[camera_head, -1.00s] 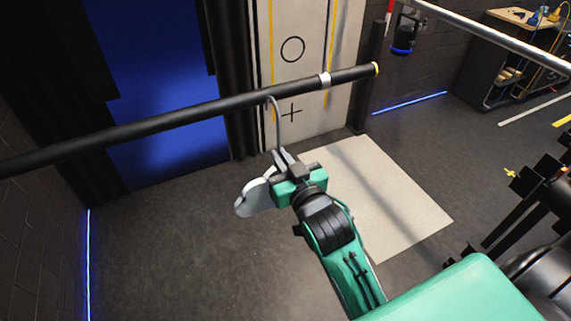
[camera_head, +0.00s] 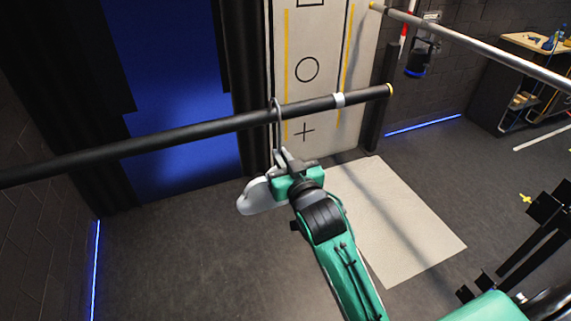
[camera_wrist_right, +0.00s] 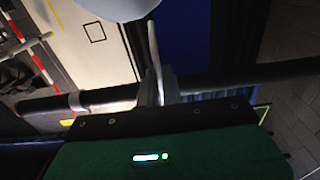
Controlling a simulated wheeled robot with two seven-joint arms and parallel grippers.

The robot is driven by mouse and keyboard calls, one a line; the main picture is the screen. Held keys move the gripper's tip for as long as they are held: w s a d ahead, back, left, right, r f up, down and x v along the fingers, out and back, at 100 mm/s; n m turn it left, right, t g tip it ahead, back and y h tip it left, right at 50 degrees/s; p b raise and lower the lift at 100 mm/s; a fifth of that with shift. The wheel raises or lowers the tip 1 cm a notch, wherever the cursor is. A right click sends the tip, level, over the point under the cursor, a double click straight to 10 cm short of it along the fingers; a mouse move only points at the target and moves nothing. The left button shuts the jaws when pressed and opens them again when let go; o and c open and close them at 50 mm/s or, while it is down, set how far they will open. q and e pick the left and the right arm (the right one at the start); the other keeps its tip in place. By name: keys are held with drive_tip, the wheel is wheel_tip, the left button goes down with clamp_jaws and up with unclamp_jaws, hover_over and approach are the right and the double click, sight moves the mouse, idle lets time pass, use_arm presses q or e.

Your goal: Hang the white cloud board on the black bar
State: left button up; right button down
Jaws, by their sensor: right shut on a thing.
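The black bar (camera_head: 170,130) crosses the head view, rising from the left edge to a gold-tipped end at the right. The white cloud board (camera_head: 256,198) is below the bar, partly hidden behind my right gripper (camera_head: 284,158). That gripper is shut on the stem of the board's grey hook (camera_head: 276,120). The hook's curved top rises past the bar's upper edge; whether it rests on the bar I cannot tell. In the right wrist view, the board (camera_wrist_right: 118,8), the stem (camera_wrist_right: 153,42) and the bar (camera_wrist_right: 255,74) also show. My left gripper is not in view.
A pale bar (camera_head: 480,48) runs across the upper right, with a dark hanging device (camera_head: 416,62) near it. A panel with printed shapes (camera_head: 307,70) stands behind the black bar. A pale mat (camera_head: 400,220) lies on the floor. Open floor lies at the lower left.

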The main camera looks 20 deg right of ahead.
drive_tip(key=shift+w+f+b, duration=0.15)
drive_tip(key=shift+w+b, duration=0.15)
drive_tip(key=shift+w, duration=0.8)
drive_tip(key=shift+w+f+b, duration=0.15)
drive_tip(key=shift+w+b, duration=0.15)
drive_tip(key=shift+w, duration=0.8)
drive_tip(key=shift+s+f+b, duration=0.2)
drive_tip(key=shift+f+b, duration=0.2)
drive_tip(key=shift+f, duration=0.15)
drive_tip(key=shift+w+f+b, duration=0.1)
drive_tip(key=shift+f+b, duration=0.25)
drive_tip(key=shift+f, duration=0.35)
drive_tip(key=c, duration=1)
unclamp_jaws()
drive_tip(key=shift+f, duration=0.1)
